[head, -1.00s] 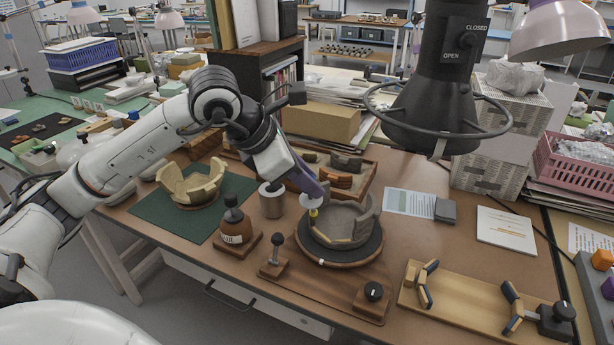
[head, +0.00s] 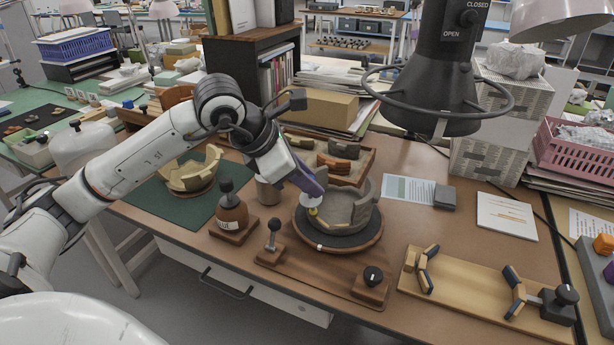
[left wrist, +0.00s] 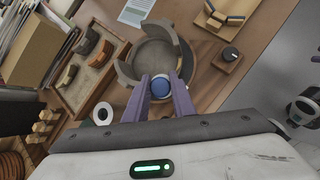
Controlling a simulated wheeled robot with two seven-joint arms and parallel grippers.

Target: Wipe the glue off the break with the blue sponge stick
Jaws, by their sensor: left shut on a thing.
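My left gripper (head: 314,192), with purple fingers, is shut on the sponge stick. In the left wrist view the stick's round blue end (left wrist: 160,84) shows between the fingertips. In the head view a small yellow part (head: 312,211) shows below the fingers, by the bowl's left side; I cannot tell whether it is stick or glue. The grey, partly built bowl (head: 362,209) stands on a dark round turntable (head: 345,240) and also shows in the left wrist view (left wrist: 150,52). Contact between stick and break edge is not clear.
A brown glue bottle (head: 232,213) and a metal cup (head: 268,192) stand left of the turntable. A sherd tray (head: 365,165) lies behind. A wooden clamp board (head: 470,290) is at right. A dark lamp-like hood (head: 430,105) hangs above right.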

